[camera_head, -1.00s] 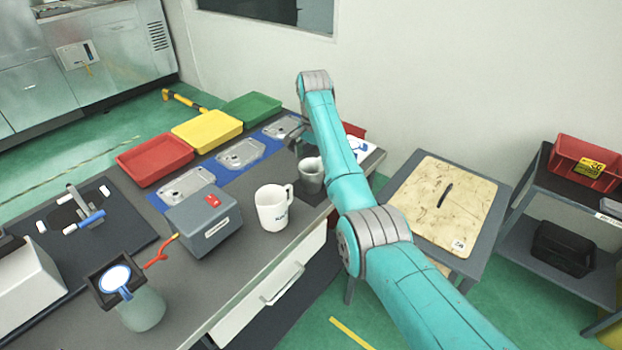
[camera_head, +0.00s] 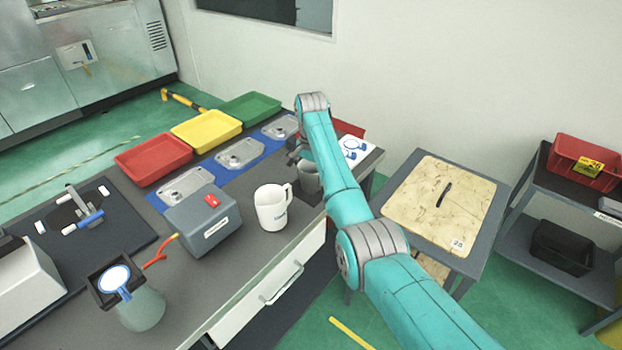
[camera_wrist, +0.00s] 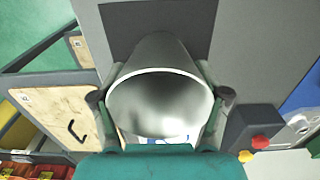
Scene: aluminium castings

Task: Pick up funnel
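The grey metal funnel (camera_head: 309,181) stands near the right end of the workbench, beside the white jug; my arm hides part of it. In the wrist view the funnel (camera_wrist: 158,105) fills the middle, its wide round mouth facing the camera and its body narrowing away. My gripper (camera_wrist: 160,75) has one finger on each side of the funnel, very close to its wall. I cannot tell whether the fingers press on it. In the head view my gripper (camera_head: 297,156) is at the funnel's upper left, partly hidden by my arm.
The white jug (camera_head: 272,208) and a grey box (camera_head: 203,222) with a red switch stand left of the funnel. Castings lie on a blue mat (camera_head: 222,174) behind. Red, yellow and green trays line the back. A side table (camera_head: 415,218) stands right.

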